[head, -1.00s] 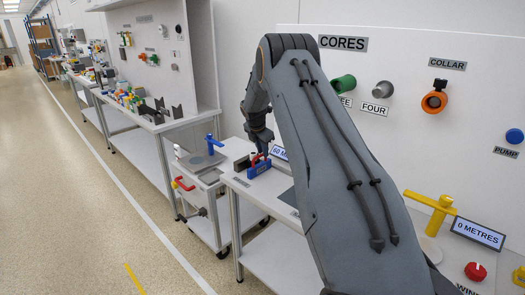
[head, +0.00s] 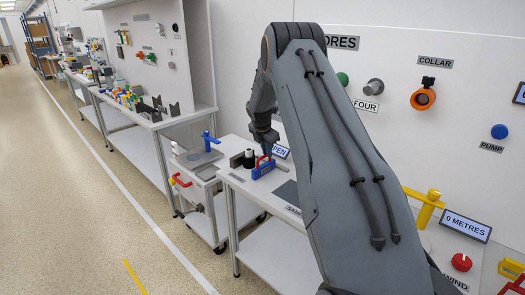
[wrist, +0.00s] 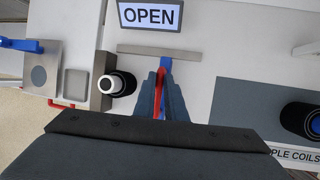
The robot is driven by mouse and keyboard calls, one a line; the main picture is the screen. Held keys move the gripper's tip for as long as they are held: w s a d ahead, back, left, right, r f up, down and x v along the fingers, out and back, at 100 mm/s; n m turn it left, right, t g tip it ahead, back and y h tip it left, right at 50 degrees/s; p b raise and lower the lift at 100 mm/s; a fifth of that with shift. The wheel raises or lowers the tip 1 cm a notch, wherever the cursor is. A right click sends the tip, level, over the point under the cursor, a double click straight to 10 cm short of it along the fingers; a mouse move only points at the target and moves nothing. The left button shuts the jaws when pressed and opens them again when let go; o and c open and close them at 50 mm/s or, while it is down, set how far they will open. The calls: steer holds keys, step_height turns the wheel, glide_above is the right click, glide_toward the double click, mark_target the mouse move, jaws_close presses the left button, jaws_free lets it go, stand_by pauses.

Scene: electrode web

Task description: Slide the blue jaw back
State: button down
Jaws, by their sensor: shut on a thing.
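The blue jaw (head: 262,171) with its red handle (head: 268,159) stands on the bench in the head view, beside a small display (head: 282,152) reading "OPEN". My gripper (head: 265,147) is directly above it, pointing down. In the wrist view my gripper (wrist: 162,92) is shut on the jaw's handle, and blue and red parts (wrist: 166,68) show between and just beyond the fingers. Left of the jaw is a black roll with a white core (wrist: 116,83), against a grey block (wrist: 102,93). A gap separates roll and jaw. My wrist hides the jaw's near part.
A cart (head: 202,172) with a blue-handled post and a red handle stands to the left. A dark mat (wrist: 245,105) with a black, blue-cored coil (wrist: 305,122) lies right of the jaw. A yellow post (head: 428,208) stands further right.

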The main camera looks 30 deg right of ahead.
steer(key=c, duration=2.1)
jaws_free()
steer(key=shift+s+d, duration=0.2)
steer(key=shift+s, duration=0.15)
steer(key=shift+w+a, duration=0.15)
steer(key=shift+r, duration=0.1)
steer(key=shift+b+v, duration=1)
steer(key=shift+v, duration=2.8)
steer(key=shift+a, duration=0.1)
